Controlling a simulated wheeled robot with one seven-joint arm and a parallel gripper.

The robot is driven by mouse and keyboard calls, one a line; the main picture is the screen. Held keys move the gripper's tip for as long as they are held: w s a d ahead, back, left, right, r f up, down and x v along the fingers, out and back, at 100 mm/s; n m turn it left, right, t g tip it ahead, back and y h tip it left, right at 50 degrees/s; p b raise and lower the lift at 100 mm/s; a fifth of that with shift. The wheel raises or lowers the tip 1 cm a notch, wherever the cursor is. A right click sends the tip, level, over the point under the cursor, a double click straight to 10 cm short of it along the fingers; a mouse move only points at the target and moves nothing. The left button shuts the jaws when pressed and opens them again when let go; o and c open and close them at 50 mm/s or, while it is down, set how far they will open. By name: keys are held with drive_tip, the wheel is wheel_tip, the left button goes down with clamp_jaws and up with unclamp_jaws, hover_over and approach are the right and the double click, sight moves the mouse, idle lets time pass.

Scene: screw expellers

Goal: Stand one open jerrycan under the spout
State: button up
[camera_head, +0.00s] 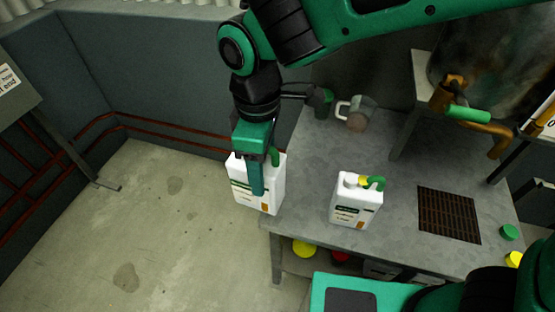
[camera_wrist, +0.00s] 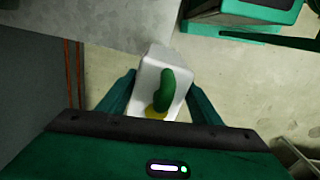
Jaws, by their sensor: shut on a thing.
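My gripper (camera_head: 256,186) is shut on a white jerrycan (camera_head: 240,190) with a green handle. It holds this can roughly upright, off the left edge of the metal table (camera_head: 300,200), over the floor. In the wrist view the held jerrycan (camera_wrist: 151,72) sits between both fingers; a yellow patch shows by its handle, and I cannot tell whether that is a cap. A second white jerrycan (camera_head: 345,207) stands upright on the table, with a green handle and some yellow at its top. The brown spout (camera_head: 496,146) with a green lever (camera_head: 467,115) is at the right, above the table's grate (camera_head: 449,215).
A clear jug (camera_head: 357,113) stands at the table's back left, beside a dark green container (camera_head: 320,100). A green cap (camera_head: 509,232) and a yellow cap (camera_head: 514,260) lie at the right. Yellow and red items sit below.

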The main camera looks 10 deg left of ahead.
drive_tip(key=shift+s+d+r+n, duration=0.35)
drive_tip(key=shift+s+d, duration=0.25)
drive_tip(key=shift+s, duration=0.3)
drive_tip(key=w+d+f, duration=0.6)
drive_tip(key=w+f, duration=0.3)
drive_tip(key=f, duration=0.1)
drive_tip(key=shift+w+f, duration=0.15)
drive_tip(key=shift+f, duration=0.2)
drive_tip(key=shift+d, duration=0.1)
drive_tip(key=o, duration=2)
drive_tip(key=shift+f, duration=0.1)
drive_tip(key=shift+c, duration=0.2)
